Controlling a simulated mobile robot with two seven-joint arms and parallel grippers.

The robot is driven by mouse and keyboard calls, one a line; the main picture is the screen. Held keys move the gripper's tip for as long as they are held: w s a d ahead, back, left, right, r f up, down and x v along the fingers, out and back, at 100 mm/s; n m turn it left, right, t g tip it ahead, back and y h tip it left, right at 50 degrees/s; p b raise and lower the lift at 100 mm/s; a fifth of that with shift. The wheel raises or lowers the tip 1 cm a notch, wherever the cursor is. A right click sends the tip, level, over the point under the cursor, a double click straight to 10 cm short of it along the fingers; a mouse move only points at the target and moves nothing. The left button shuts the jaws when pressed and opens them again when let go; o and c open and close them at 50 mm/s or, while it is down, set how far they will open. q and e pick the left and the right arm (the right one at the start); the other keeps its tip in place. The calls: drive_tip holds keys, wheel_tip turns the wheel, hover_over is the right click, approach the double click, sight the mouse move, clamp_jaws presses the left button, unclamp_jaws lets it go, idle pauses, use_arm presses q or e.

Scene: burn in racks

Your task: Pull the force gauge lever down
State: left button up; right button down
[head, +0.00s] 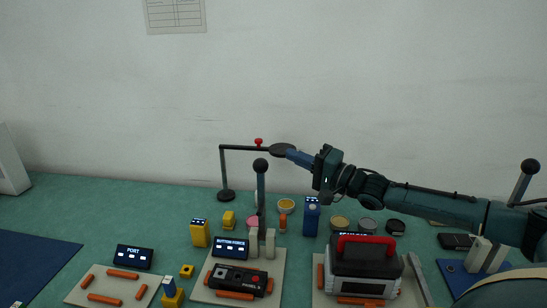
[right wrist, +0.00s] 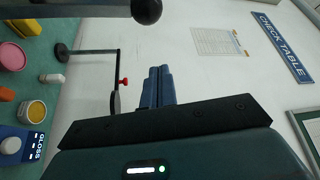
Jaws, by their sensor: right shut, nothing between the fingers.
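A dark lever with a black ball on top (head: 261,165) stands upright behind the panel marked "BUTTON FORCE" (head: 230,247). Its ball also shows at the top of the right wrist view (right wrist: 146,11). A second ball-topped lever (head: 526,175) leans at the far right, partly hidden by my arm. My right gripper (head: 290,154) reaches in from the right, above the table and to the right of the middle lever's ball, apart from it. Its blue fingers (right wrist: 158,86) are closed together and empty. My left gripper is out of view.
A stand with a horizontal arm (head: 240,148), red knob (head: 258,141) and dark disc (head: 279,149) is close to my right fingertips in the picture. A black device (head: 238,280) and a red-handled case (head: 368,252) stand in front. Small cups and bottles crowd the middle.

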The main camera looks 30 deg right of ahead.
use_arm(q)
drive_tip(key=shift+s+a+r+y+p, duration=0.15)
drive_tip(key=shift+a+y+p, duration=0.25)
drive_tip(key=shift+p, duration=0.75)
use_arm(e)
drive_tip(key=a, duration=0.1)
drive_tip(key=w+a, duration=0.1)
drive_tip(key=a, duration=0.1)
drive_tip(key=w+a, duration=0.1)
drive_tip(key=a, duration=0.1)
drive_tip(key=shift+a+f, duration=0.1)
drive_tip(key=shift+f, duration=0.15)
